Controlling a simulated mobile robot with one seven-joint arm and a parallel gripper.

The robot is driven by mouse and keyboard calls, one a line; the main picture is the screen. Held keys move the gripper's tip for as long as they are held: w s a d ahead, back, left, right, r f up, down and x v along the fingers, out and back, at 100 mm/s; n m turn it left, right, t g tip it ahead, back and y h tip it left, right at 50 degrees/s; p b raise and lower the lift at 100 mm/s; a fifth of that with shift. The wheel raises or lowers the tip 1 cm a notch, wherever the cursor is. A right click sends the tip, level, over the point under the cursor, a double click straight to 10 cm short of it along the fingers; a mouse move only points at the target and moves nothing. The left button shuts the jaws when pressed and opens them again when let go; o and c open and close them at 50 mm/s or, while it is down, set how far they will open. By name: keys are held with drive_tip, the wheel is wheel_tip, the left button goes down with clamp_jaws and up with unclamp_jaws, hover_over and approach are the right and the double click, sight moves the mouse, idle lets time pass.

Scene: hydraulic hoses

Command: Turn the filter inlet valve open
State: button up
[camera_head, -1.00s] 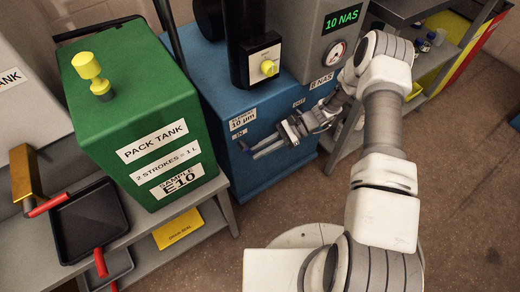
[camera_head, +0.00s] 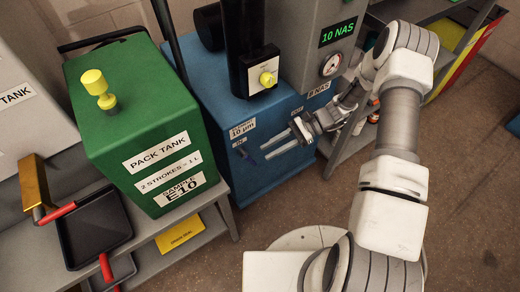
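The blue filter unit (camera_head: 215,95) stands in the middle with a 10 µm label on its front. Below that label is a small IN label (camera_head: 238,143), and a small dark blue lever (camera_head: 246,155) sits just under it, tilted down to the right. Its exact angle is hard to tell at this size. My gripper (camera_head: 264,151) is in front of the unit's face, to the right of the lever. Its two pale fingers point left with a gap between them, and nothing shows in the gap. The fingertips appear apart from the lever.
A black column with a yellow knob (camera_head: 267,79) rises above the unit. The green pack tank (camera_head: 125,95) stands to the left. A grey panel (camera_head: 318,65) with a 10 NAS display and gauge is behind my arm. A black tray (camera_head: 92,230) lies front left. Brown floor is open at right.

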sight(248, 158)
drive_tip(key=s+d+r+p, duration=0.1)
drive_tip(key=d+r, duration=0.3)
drive_tip(key=d, duration=0.3)
drive_tip(key=shift+s+d+r+p, duration=0.3)
drive_tip(key=shift+s+r+p, duration=0.05)
drive_tip(key=shift+c, duration=1.3)
drive_tip(key=shift+w+a+f+h, duration=0.15)
drive_tip(key=shift+a+h, duration=0.1)
drive_tip(key=shift+h, duration=0.15)
clamp_jaws()
drive_tip(key=w+a+r+t+h+b, duration=0.1)
drive_tip(key=w+a+r+t+h, duration=0.15)
drive_tip(key=w+t+h, duration=0.35)
drive_tip(key=s+a+f+g+h+b, duration=0.1)
drive_tip(key=s+a+f+g+b, duration=0.1)
drive_tip(key=a+f, duration=0.6)
drive_tip(key=shift+s+f+b, duration=0.85)
drive_tip(key=shift+f+b, duration=0.55)
drive_tip(key=shift+f, duration=0.15)
